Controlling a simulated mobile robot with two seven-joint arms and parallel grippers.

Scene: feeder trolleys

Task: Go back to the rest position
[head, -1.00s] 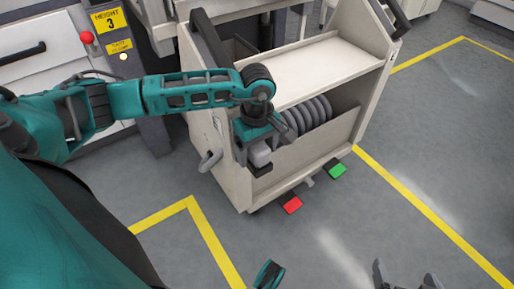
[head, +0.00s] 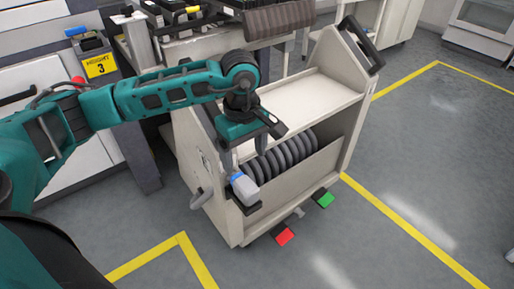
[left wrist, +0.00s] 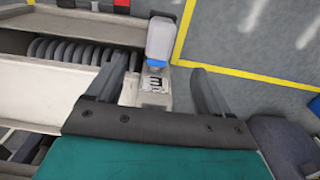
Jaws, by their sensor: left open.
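My left gripper (head: 246,155) is open and empty, pointing down above the near left corner of the feeder trolley (head: 290,195). A pale bottle with a blue band (head: 244,190) stands in a dark holder at that corner, just below and beside the fingers. My right gripper is not in view.
The trolley carries several dark reels (head: 285,153) in its lower bay and an empty upper shelf (head: 305,100). Red (head: 283,236) and green (head: 325,199) pedals stick out at its foot. A machine (head: 200,40) stands behind. Floor to the right is clear.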

